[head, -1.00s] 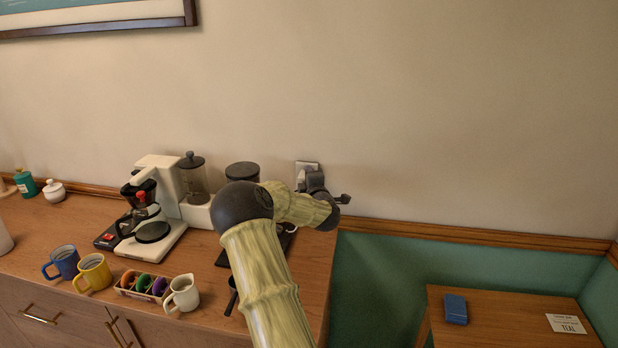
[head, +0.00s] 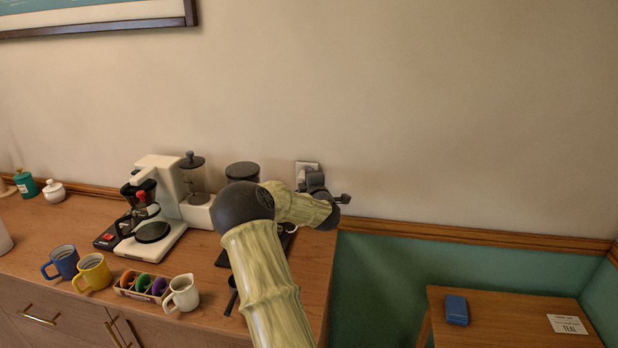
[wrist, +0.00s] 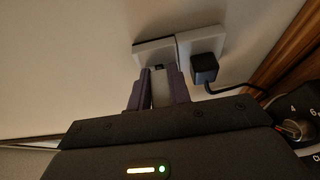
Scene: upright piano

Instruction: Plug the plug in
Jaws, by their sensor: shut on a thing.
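In the wrist view my gripper (wrist: 159,82) is shut on a pale plug (wrist: 160,92), which shows only as a light strip between the two dark fingers. The fingertips are right at the lower edge of the left white wall socket (wrist: 152,49). A small dark patch shows at the tips. I cannot tell whether the plug is in the socket or just in front of it. In the head view my gripper (head: 315,183) is at the wall by the white socket plate (head: 307,166), and the arm hides the plug.
A black plug with a cable (wrist: 205,68) fills the right socket (wrist: 200,42), close beside my fingers. A coffee maker (head: 155,205), mugs (head: 92,272) and a white jug (head: 182,293) stand on the counter to the left. A lower wooden table (head: 500,318) is at right.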

